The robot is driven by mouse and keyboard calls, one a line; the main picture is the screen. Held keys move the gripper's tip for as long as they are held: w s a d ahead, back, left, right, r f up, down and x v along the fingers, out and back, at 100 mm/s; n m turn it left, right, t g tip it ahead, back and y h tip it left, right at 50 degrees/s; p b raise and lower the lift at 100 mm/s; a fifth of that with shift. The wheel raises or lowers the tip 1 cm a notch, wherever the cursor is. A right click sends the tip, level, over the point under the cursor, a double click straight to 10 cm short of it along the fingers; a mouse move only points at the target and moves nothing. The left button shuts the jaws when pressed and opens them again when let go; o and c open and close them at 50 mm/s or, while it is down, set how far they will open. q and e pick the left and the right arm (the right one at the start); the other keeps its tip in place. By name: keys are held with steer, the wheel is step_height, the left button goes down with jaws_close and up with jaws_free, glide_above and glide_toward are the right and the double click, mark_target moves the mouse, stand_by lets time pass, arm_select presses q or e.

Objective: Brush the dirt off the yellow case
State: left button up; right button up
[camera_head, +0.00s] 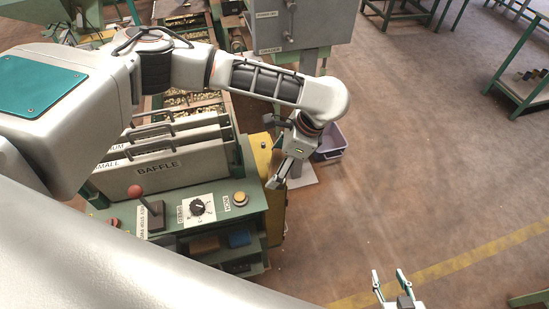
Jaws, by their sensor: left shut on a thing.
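The yellow case (263,152) stands upright against the right side of the green machine, partly hidden by the machine and my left arm. Dirt on it is too small to make out. My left gripper (275,183) hangs in front of the case's right side, pointing down and left. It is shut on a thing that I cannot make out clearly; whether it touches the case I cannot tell. No brush shows clearly. My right gripper (390,280) is at the bottom edge, fingers apart and empty, over the floor.
The green machine (250,207) has a panel with a dial, a red-knobbed lever and a yellow button. Baffle plates (165,172) with handles stand behind it. A purple bin (331,145) sits beside a grey post. A green rack (520,95) is far right.

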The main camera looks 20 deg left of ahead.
arm_select(q)
step_height(320, 180, down, 2)
steer(key=shift+f, duration=0.1)
steer(key=b, duration=0.3)
steer(key=shift+f+b, duration=0.3)
steer(key=shift+f, duration=0.05)
steer(key=shift+f+b, duration=0.3)
steer(key=shift+b, duration=0.7)
steer(key=shift+f+b, duration=0.2)
steer(key=shift+b, duration=0.55)
arm_select(e)
steer(key=shift+y, duration=0.4)
steer(key=a+f, duration=0.2)
steer(key=f, duration=0.1)
steer(key=a+f, duration=0.1)
steer(key=shift+w+a+f, duration=0.1)
steer(key=shift+w+f, duration=0.1)
steer(key=shift+w, duration=0.2)
arm_select(q)
steer(key=shift+r, duration=0.1)
arm_select(e)
steer(key=shift+w+r, duration=0.1)
steer(key=shift+r, duration=0.05)
steer(key=shift+f, duration=0.2)
arm_select(q)
steer(key=shift+f, duration=0.25)
arm_select(e)
steer(key=shift+d+f, duration=0.1)
steer(key=shift+d, duration=0.1)
